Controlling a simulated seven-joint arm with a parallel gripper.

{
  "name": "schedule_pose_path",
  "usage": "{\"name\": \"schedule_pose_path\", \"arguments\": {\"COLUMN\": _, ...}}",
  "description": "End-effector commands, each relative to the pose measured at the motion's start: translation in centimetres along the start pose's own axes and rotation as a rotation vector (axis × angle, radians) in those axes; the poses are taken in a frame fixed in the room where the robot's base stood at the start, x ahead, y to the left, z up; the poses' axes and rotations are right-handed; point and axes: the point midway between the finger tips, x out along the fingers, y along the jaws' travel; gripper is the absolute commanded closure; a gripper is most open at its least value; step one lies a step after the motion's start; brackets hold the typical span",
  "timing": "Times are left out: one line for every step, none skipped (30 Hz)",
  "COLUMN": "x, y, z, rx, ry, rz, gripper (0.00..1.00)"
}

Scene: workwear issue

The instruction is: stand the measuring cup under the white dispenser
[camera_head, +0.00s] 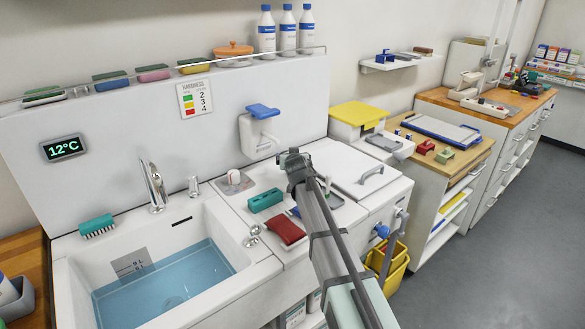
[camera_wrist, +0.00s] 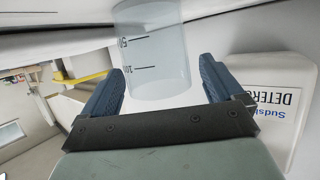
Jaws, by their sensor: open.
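The measuring cup (camera_wrist: 155,62) is a clear cylinder with dark marks, one reading 50. In the wrist view it shows upright, upside down in the picture, between the fingers of my gripper (camera_wrist: 158,70). The fingers are open; a gap shows on the right, while the left finger looks very close to the cup. The white dispenser (camera_head: 252,141) has a blue lever on top and is on the backsplash. Its white labelled body (camera_wrist: 262,105) is beside the right finger. In the head view my gripper (camera_head: 293,160) is just right of the dispenser and hides the cup. I cannot tell whether the cup is under the spout.
A teal block (camera_head: 265,200) and a red cloth-like pad (camera_head: 286,231) lie on the counter near my arm. The water-filled sink (camera_head: 165,282) is to the left. A white lid with a handle (camera_head: 350,168) is to the right.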

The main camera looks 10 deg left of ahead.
Motion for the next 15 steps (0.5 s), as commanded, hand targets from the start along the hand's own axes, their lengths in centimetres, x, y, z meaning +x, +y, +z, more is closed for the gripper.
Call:
{"name": "schedule_pose_path", "arguments": {"x": -0.06, "y": 0.0, "z": 0.01, "rx": 0.0, "ry": 0.0, "rz": 0.0, "gripper": 0.06}}
{"name": "schedule_pose_path", "arguments": {"x": -0.07, "y": 0.0, "z": 0.01, "rx": 0.0, "ry": 0.0, "rz": 0.0, "gripper": 0.06}}
{"name": "schedule_pose_path", "arguments": {"x": -0.08, "y": 0.0, "z": 0.01, "rx": 0.0, "ry": 0.0, "rz": 0.0, "gripper": 0.06}}
{"name": "schedule_pose_path", "arguments": {"x": -0.08, "y": 0.0, "z": 0.01, "rx": 0.0, "ry": 0.0, "rz": 0.0, "gripper": 0.07}}
{"name": "schedule_pose_path", "arguments": {"x": -0.09, "y": -0.01, "z": 0.01, "rx": 0.0, "ry": 0.0, "rz": 0.0, "gripper": 0.1}}
{"name": "schedule_pose_path", "arguments": {"x": -0.09, "y": -0.01, "z": 0.0, "rx": 0.0, "ry": 0.0, "rz": 0.0, "gripper": 0.14}}
{"name": "schedule_pose_path", "arguments": {"x": -0.09, "y": -0.01, "z": 0.0, "rx": 0.0, "ry": 0.0, "rz": 0.0, "gripper": 0.16}}
{"name": "schedule_pose_path", "arguments": {"x": -0.09, "y": -0.01, "z": 0.0, "rx": 0.0, "ry": 0.0, "rz": 0.0, "gripper": 0.19}}
{"name": "schedule_pose_path", "arguments": {"x": -0.09, "y": -0.01, "z": 0.0, "rx": 0.0, "ry": 0.0, "rz": 0.0, "gripper": 0.23}}
{"name": "schedule_pose_path", "arguments": {"x": -0.1, "y": -0.01, "z": 0.0, "rx": 0.0, "ry": 0.0, "rz": 0.0, "gripper": 0.26}}
{"name": "schedule_pose_path", "arguments": {"x": -0.1, "y": -0.01, "z": 0.0, "rx": 0.0, "ry": 0.0, "rz": 0.0, "gripper": 0.29}}
{"name": "schedule_pose_path", "arguments": {"x": -0.1, "y": -0.02, "z": 0.0, "rx": 0.0, "ry": 0.0, "rz": 0.0, "gripper": 0.33}}
{"name": "schedule_pose_path", "arguments": {"x": -0.1, "y": -0.02, "z": -0.01, "rx": 0.0, "ry": 0.0, "rz": 0.0, "gripper": 0.36}}
{"name": "schedule_pose_path", "arguments": {"x": -0.1, "y": -0.02, "z": -0.01, "rx": 0.0, "ry": 0.0, "rz": 0.0, "gripper": 0.39}}
{"name": "schedule_pose_path", "arguments": {"x": -0.11, "y": -0.02, "z": 0.0, "rx": 0.0, "ry": 0.0, "rz": 0.0, "gripper": 0.42}}
